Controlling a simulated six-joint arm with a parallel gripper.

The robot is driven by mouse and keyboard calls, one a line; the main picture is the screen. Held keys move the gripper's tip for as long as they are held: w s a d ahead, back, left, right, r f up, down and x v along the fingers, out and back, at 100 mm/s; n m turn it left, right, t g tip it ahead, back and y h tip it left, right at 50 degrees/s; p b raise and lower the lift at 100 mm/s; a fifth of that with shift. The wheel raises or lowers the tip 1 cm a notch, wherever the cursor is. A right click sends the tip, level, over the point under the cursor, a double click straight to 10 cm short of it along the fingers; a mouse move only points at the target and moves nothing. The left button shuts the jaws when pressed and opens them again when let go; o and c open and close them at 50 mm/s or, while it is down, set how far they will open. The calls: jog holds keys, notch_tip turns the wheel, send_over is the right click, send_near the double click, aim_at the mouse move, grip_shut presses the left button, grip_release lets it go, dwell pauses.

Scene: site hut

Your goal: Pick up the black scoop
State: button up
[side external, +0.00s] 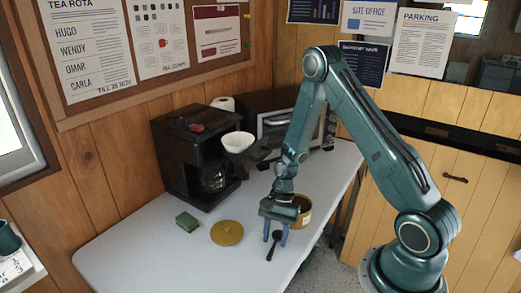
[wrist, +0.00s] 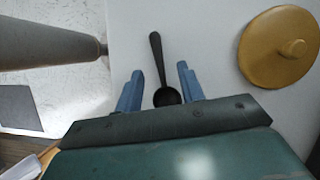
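The black scoop (side external: 272,248) lies on the pale table, near its front edge. In the wrist view the scoop (wrist: 157,55) has its round bowl close to my gripper and its handle pointing away, up the picture. My gripper (wrist: 160,69) is open, with one blue finger on each side of the scoop and a gap on both sides. In the side view my gripper (side external: 275,241) points down over the scoop. Whether the fingertips touch the table cannot be told.
A mustard lid (side external: 227,233) lies left of my gripper, with a green sponge (side external: 187,221) further left. An open mustard tub (side external: 304,212) stands close behind my gripper, partly hidden. A coffee maker (side external: 180,160) and an oven (side external: 274,122) stand at the back. The front left tabletop is clear.

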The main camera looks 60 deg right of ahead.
jog(key=shift+x, duration=1.05)
grip_shut()
